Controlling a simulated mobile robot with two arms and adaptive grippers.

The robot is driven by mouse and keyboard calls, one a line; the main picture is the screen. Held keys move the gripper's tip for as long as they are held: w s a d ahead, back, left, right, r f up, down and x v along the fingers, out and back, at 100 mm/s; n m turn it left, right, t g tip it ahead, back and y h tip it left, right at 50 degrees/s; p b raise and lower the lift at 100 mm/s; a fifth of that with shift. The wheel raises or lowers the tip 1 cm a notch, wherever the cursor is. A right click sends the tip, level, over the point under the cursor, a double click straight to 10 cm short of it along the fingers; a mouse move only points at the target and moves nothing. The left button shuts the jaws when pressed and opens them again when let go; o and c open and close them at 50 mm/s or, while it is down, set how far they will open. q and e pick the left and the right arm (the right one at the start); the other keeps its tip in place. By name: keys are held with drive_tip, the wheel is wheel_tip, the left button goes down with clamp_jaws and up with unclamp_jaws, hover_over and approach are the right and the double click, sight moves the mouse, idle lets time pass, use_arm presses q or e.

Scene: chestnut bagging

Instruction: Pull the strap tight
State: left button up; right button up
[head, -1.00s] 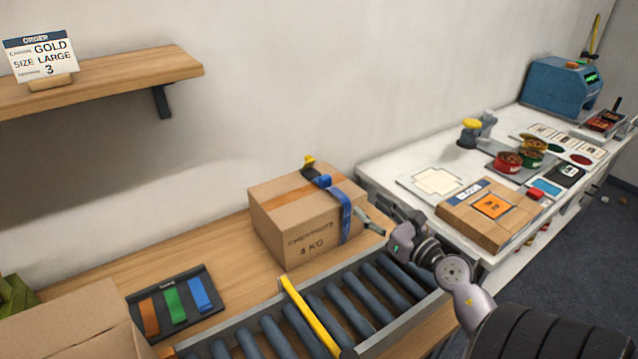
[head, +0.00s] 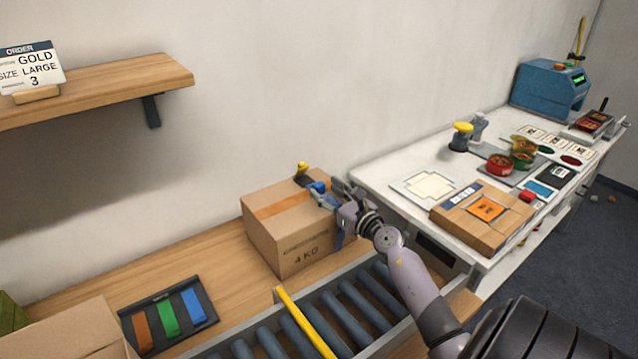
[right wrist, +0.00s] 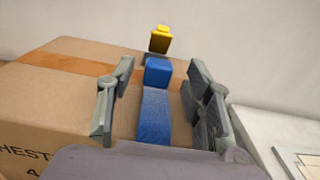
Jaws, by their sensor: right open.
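A blue strap (right wrist: 155,118) runs over the right part of a closed cardboard box (head: 290,238) marked 4 KG. A blue buckle (right wrist: 158,72) sits on the strap on top of the box, with a yellow-topped piece (right wrist: 160,40) behind it. My right gripper (head: 328,190) is at the box's upper right edge. In the right wrist view its two fingers (right wrist: 158,90) stand apart on either side of the strap, not closed on it. In the head view my gripper hides much of the strap. My left gripper is not in view.
A roller conveyor (head: 320,318) with a yellow bar lies in front of the box. A rack (head: 168,314) of orange, green and blue straps is at left. A white bench (head: 420,160) with a flat carton and tins stands at right. A shelf (head: 100,88) hangs above left.

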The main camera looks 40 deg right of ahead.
sight(322, 187)
drive_tip(key=shift+w+d, duration=0.2)
drive_tip(key=shift+w, duration=1.85)
clamp_jaws()
